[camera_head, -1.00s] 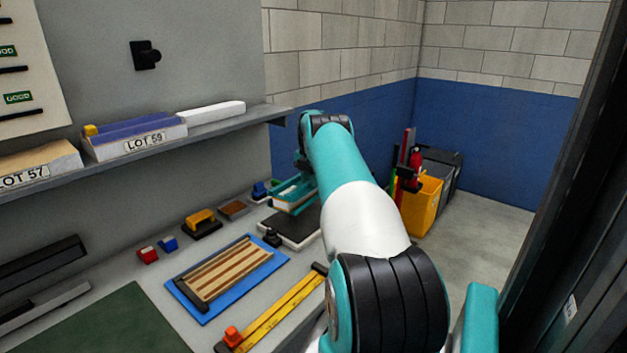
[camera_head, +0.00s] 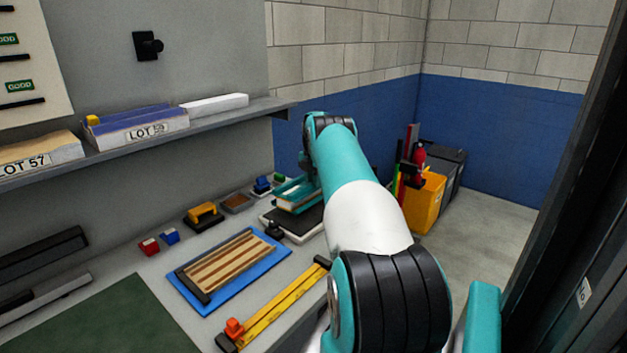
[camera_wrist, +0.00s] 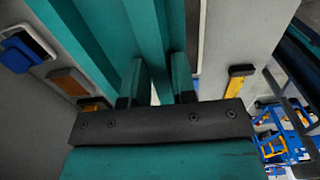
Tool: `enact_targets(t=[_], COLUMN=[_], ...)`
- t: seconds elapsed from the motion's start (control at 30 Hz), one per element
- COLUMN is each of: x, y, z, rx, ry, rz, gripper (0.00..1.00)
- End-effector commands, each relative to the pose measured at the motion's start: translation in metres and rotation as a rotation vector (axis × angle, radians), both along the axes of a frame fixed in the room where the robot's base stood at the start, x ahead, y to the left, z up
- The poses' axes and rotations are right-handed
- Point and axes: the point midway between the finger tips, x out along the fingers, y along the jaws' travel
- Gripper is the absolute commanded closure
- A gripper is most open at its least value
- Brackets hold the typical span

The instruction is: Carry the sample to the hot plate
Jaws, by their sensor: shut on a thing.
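My gripper (camera_head: 298,200) is at the far end of the bench, at the end of my outstretched teal and white arm. In the wrist view its two teal fingers (camera_wrist: 158,88) are shut on a long teal piece (camera_wrist: 152,30), which I take to be the sample. In the head view a pale edge shows under the teal there; I cannot tell what it belongs to. A flat black plate on a pale base, likely the hot plate (camera_head: 306,222), lies just below and in front of my gripper. Whether the held piece touches it is not clear.
A striped wooden panel on a blue mat (camera_head: 244,290), a yellow bar (camera_head: 285,305), and red and blue blocks (camera_head: 150,246) lie nearer. A shelf (camera_head: 225,117) runs above. A yellow bin (camera_head: 424,203) stands on the floor beyond.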

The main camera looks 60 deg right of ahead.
Motion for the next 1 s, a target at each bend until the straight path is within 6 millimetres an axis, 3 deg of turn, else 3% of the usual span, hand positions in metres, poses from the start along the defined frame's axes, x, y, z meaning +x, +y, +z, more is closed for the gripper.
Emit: enact_targets(t=[0.27, 1.0], x=[0.000, 0.002], y=[0.000, 0.003], z=[-0.001, -0.033], rx=[-0.001, 0.000], ry=[-0.001, 0.000], rz=[0.000, 0.001], gripper=[0.96, 0.96])
